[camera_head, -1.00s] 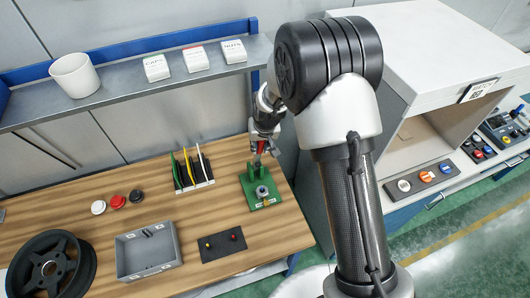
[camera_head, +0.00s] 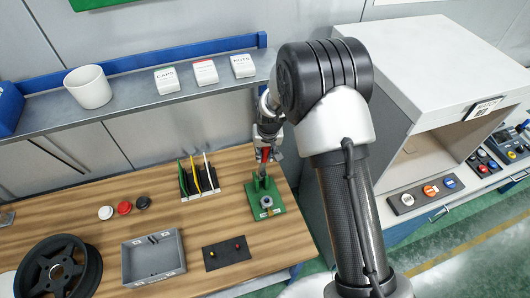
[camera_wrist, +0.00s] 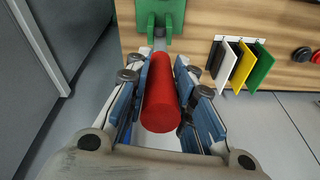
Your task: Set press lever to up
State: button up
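The green press (camera_head: 266,206) stands near the right end of the wooden bench, and its green frame shows at the top of the wrist view (camera_wrist: 160,14). Its lever has a red cylindrical handle (camera_wrist: 160,95), which points up toward my wrist camera. In the head view the handle (camera_head: 265,155) stands above the press, raised and partly covered by my gripper. My gripper (camera_wrist: 166,62) has its blue-padded fingers on both sides of the handle, close against it near the tips. It appears shut on the handle. The lever's pivot is mostly hidden.
A card rack (camera_head: 199,182) stands left of the press. A dark mat (camera_head: 226,262), grey bin (camera_head: 152,257), caps (camera_head: 124,207) and a wheel (camera_head: 60,266) lie farther left. A shelf (camera_head: 150,95) runs behind, and a white cabinet (camera_head: 420,70) stands at right.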

jog(key=shift+o, duration=1.1)
jog(key=shift+w+r, duration=0.35)
jog(key=shift+r, duration=0.15)
jog(key=v, duration=0.7)
jog(key=s+v, duration=0.1)
jog(key=v, duration=0.3)
